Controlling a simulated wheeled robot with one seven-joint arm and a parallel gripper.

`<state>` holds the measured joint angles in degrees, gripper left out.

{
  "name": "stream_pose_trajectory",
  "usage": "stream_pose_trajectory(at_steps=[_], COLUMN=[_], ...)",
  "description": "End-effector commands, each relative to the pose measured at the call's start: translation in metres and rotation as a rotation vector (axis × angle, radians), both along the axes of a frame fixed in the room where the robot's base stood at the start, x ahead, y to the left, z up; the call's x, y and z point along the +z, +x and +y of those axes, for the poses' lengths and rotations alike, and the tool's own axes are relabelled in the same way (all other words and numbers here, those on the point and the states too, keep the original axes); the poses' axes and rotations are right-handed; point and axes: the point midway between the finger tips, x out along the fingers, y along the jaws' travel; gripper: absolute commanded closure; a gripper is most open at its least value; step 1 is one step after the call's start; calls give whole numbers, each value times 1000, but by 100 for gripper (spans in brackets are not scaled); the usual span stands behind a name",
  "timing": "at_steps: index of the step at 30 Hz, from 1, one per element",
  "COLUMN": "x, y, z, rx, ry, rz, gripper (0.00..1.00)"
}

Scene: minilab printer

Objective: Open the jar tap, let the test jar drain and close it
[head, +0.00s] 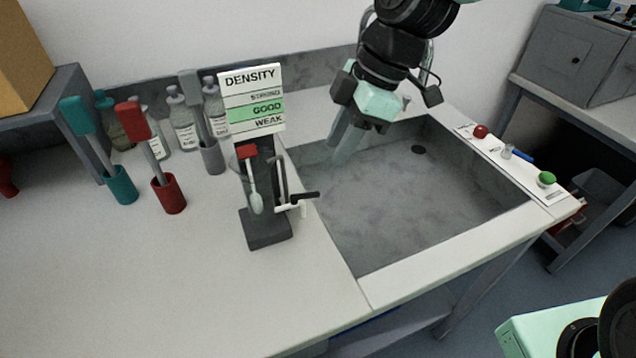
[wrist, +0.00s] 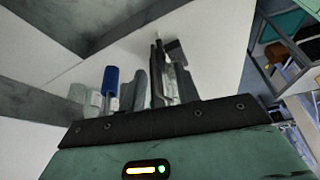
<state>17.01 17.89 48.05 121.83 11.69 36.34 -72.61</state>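The test jar stand (head: 265,228) is on the counter at the sink's left edge, with the DENSITY sign (head: 252,98) behind it. The jar (head: 279,172) stands upright on it; its liquid level is too small to tell. The jar tap (head: 303,196) is low on its right side, with a black handle pointing right and a pale spout. My gripper (head: 345,145) hangs over the back left of the sink, up and right of the tap and apart from it. Its fingers appear parted and empty. In the wrist view, finger parts (wrist: 157,88) rise from the gripper's dark plate.
The sink (head: 410,200) lies right of the stand. Teal (head: 121,186), red (head: 169,194) and grey (head: 212,157) holders and several bottles (head: 182,124) stand left. A red button (head: 480,131) and a green button (head: 546,179) are on the right rim. The front left counter is clear.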

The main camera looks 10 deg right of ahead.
Motion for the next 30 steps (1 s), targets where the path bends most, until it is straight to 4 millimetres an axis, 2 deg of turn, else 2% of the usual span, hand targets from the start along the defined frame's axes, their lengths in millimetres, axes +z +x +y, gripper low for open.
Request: stream_pose_trajectory(at_steps=[1,6,12,18,27,30], x=[-13,-44,-72,-84,-85,-85], y=[-2,-2,-2,-2,-1,-1], z=[5,19,30,35,35,35], rx=[5,4,2,0,-1,-1], ry=[0,0,-1,-1,-1,-1], rz=[4,4,2,1,-1,-1], gripper=[68,68,68,68,68,96])
